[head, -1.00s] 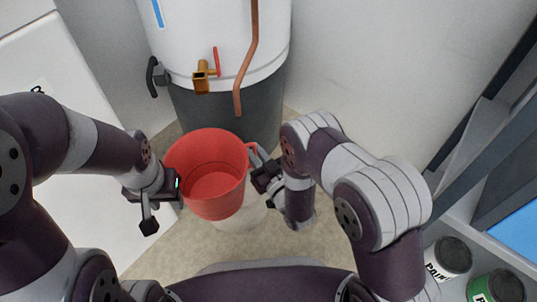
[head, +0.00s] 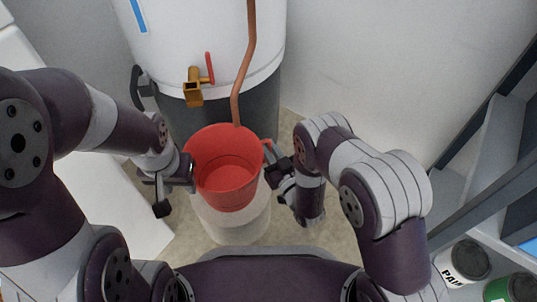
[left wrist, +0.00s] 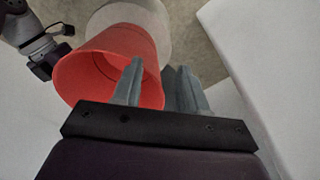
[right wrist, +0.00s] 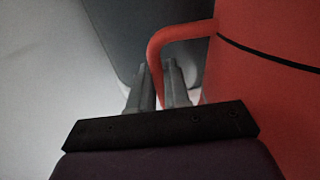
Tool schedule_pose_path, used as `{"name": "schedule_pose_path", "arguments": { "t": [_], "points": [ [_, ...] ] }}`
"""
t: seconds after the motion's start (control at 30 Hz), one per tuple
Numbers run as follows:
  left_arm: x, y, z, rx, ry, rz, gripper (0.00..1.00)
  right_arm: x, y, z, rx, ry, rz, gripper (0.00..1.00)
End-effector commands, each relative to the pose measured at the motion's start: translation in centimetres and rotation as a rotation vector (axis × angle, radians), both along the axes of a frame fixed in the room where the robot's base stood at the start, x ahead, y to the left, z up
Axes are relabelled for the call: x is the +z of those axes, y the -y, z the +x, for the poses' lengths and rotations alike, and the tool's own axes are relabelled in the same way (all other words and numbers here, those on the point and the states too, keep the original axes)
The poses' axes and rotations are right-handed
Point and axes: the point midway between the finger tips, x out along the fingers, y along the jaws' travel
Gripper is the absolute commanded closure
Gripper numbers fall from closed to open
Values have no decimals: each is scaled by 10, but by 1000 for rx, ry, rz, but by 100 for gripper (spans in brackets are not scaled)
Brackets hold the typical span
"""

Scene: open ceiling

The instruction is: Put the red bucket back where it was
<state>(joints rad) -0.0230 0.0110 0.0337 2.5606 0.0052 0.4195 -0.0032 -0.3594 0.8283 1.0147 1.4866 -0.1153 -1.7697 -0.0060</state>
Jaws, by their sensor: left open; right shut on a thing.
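The red bucket (head: 225,185) is upright and looks empty in the head view, in front of the water heater and above a pale round container. My right gripper (head: 279,167) is shut on the bucket's side handle (head: 266,146); the handle (right wrist: 180,32) also shows in the right wrist view. My left gripper (head: 180,185) is open at the bucket's left side. In the left wrist view, one finger overlaps the red bucket (left wrist: 100,72) and the other is just right of it. I cannot tell whether the left fingers touch the wall.
The white and grey water heater (head: 205,40) with a brass tap (head: 194,86) and copper pipe (head: 241,75) stands behind. The pale container (head: 235,225) is below the bucket. Shelves with paint cans (head: 464,262) are at right, a white cabinet (head: 125,215) at left.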

Motion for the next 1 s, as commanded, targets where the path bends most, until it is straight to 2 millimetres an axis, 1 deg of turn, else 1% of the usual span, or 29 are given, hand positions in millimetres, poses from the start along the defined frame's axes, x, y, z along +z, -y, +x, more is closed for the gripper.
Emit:
{"name": "schedule_pose_path", "arguments": {
  "t": [0.13,0.27,0.3,0.37,0.63,0.73,0.87,1.0],
  "points": [
    [2,0,0,0,2,0,57,3,0,1,0,2,1,100],
    [-1,0,0,0,2,0,57,-1,0,0,0,1,0,100],
    [0,0,0,0,2,0,57,-1,0,0,0,0,-1,77],
    [0,0,0,0,2,0,57,0,0,0,0,0,-1,58],
    [1,0,0,0,1,0,57,0,0,0,0,0,-1,58],
    [6,0,0,0,1,0,57,4,1,-2,0,-2,-1,58],
    [20,0,0,0,1,0,57,6,12,-24,-1,-6,-3,58],
    [36,0,1,0,2,0,57,7,29,-57,-1,-6,-3,58]
  ]
}}
